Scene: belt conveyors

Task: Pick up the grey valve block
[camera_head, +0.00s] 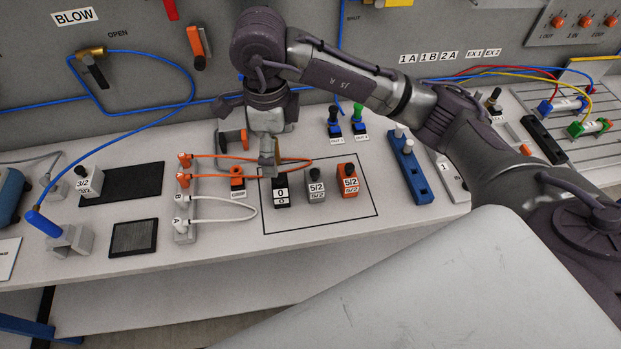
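A grey valve block (316,188) with a black knob and a "5/2" label stands in the black-outlined square on the bench. An orange "5/2" block (347,182) stands to its right, and a dark block labelled "0" (281,196) to its left. My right gripper (270,172) points down just behind and left of the "0" block, apart from the grey block. Its fingers are seen nearly edge-on and partly overlap, so I cannot tell whether they are open or touch anything. My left gripper is not in view.
A hose rack (184,210) with orange and white hoses stands left of the square, beside a small orange block (237,178). A blue rail (410,170) stands to the right. A pale "3/2" block (90,183) is farther left. The square's front part is clear.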

